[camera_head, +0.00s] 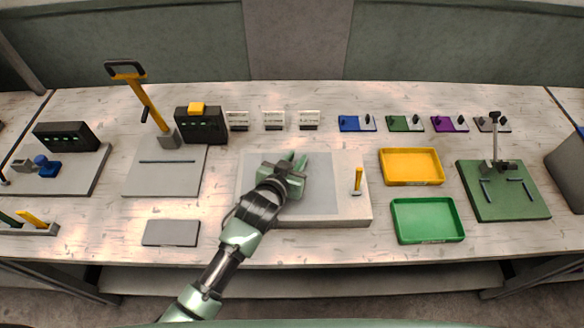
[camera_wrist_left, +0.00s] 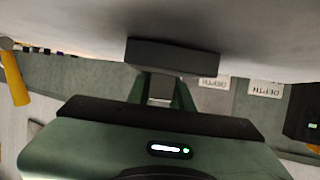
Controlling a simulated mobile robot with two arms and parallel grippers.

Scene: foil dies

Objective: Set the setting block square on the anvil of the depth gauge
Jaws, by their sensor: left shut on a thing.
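My left gripper (camera_head: 297,160) is over the pale plate in the middle of the bench, its fingers pointing toward the back. In the left wrist view, the gripper (camera_wrist_left: 160,90) is shut on a dark grey block (camera_wrist_left: 175,56), which I take to be the setting block. The block lies across the fingertips, close to a pale surface. In the head view I cannot make the block out. I cannot tell for certain which device is the depth gauge; a small stand with a post (camera_head: 495,147) is on the green board at the right. Its anvil is not distinct. My right gripper is not in view.
The pale plate (camera_head: 345,207) carries a grey sheet and a small yellow-handled tool (camera_head: 358,181). Yellow (camera_head: 411,183) and green (camera_head: 428,239) trays stand right of it. A yellow-handled lever device (camera_head: 150,105) and black display box (camera_head: 201,126) stand left. The front right bench is clear.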

